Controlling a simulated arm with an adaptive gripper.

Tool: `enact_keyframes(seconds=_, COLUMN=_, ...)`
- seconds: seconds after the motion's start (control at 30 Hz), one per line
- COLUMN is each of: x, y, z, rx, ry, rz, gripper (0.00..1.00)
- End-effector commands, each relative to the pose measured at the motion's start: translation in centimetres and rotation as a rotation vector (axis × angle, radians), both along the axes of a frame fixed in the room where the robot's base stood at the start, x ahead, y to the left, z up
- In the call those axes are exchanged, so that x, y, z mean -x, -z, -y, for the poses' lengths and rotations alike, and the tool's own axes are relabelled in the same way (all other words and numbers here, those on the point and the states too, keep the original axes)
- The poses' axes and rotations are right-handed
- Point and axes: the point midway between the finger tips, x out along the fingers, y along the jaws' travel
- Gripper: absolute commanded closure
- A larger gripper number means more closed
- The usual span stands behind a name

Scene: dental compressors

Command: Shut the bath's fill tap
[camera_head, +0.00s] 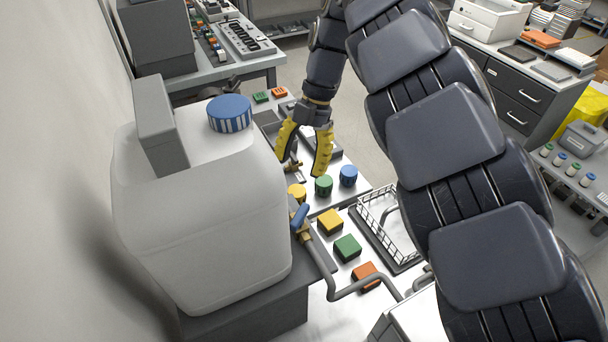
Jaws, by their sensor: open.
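My gripper (302,166) has yellow fingers spread apart, pointing down over the far part of the white bench. A small brass fitting (292,166) shows near its left fingertip; whether they touch cannot be told. A tap with a blue lever (300,216) and a brass body sits nearer, beside the large white container (210,215). A grey hose (345,291) runs from this tap toward the lower right. My gripper is beyond the blue-lever tap and apart from it. Which fitting is the bath's fill tap, and the bath itself, cannot be told for sure.
Yellow, green and blue round caps (323,186) and yellow, green and orange blocks (347,247) stand on the bench. A wire basket (385,222) is at right. The tall container blocks the left side. My arm covers much of the right.

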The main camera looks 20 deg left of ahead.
Motion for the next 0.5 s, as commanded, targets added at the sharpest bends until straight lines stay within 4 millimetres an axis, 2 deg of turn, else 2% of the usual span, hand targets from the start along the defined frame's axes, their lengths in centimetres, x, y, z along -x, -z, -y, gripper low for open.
enact_keyframes(seconds=0.03, x=0.3, y=0.5, z=0.8, rx=0.04, ry=0.001, rz=-0.026, gripper=0.57)
enact_keyframes(seconds=0.13, x=0.8, y=0.9, z=1.6, rx=0.082, ry=0.004, rz=-0.054, gripper=0.57)
enact_keyframes(seconds=0.27, x=1.2, y=1.5, z=1.5, rx=0.085, ry=0.002, rz=-0.054, gripper=0.57)
enact_keyframes(seconds=0.5, x=2.2, y=4.1, z=1.3, rx=0.083, ry=0.003, rz=-0.055, gripper=0.57)
